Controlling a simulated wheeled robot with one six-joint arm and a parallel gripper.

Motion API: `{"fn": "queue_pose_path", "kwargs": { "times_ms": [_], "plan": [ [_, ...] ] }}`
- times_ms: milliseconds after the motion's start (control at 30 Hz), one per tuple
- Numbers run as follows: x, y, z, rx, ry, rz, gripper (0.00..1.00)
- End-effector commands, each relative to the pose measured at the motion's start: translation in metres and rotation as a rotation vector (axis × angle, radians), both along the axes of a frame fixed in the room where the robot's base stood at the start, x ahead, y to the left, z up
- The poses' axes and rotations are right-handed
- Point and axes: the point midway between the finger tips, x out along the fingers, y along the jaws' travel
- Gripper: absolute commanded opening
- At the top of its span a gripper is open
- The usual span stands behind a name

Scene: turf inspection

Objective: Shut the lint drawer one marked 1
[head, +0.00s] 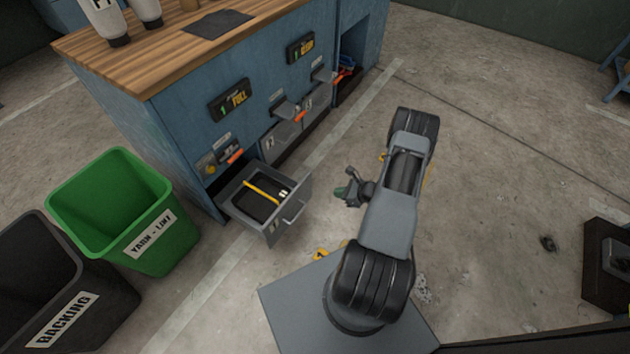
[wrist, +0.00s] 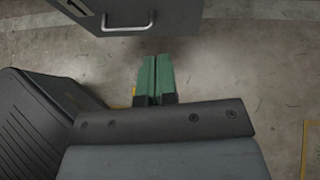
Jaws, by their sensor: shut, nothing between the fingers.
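One grey drawer (head: 295,212) stands pulled out of the blue cabinet, with a yellow strip and dark contents inside. I cannot read a number 1 on it. Its bar handle (head: 293,211) is on the front face. The drawer front (wrist: 170,12) and its handle (wrist: 128,22) also show at the top of the wrist view. My gripper (head: 342,191) is to the right of the drawer in the head view, apart from its front. Its green fingers (wrist: 157,60) are shut together and empty, pointing toward the drawer front.
The blue cabinet (head: 185,122) has a wooden top and closed drawers to the right, one marked 2 (head: 269,142). A green yarn-lint bin (head: 160,245) and a black backing bin (head: 75,315) stand at the left. The concrete floor on the right is mostly clear.

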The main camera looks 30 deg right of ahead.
Motion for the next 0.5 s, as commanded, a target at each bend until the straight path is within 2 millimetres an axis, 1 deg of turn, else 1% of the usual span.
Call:
{"fn": "queue_pose_path", "kwargs": {
  "times_ms": [33,100,200,367,500],
  "plan": [
    [0.011,-0.011,0.005,-0.004,-0.017,-0.053,0.0],
    [0.02,-0.021,0.009,-0.004,-0.032,-0.11,0.0],
    [0.028,-0.027,0.009,0.004,-0.039,-0.156,0.0],
    [0.041,-0.02,0.001,0.015,-0.037,-0.171,0.0],
    [0.06,-0.009,-0.013,0.014,-0.038,-0.168,0.0]
  ]
}}
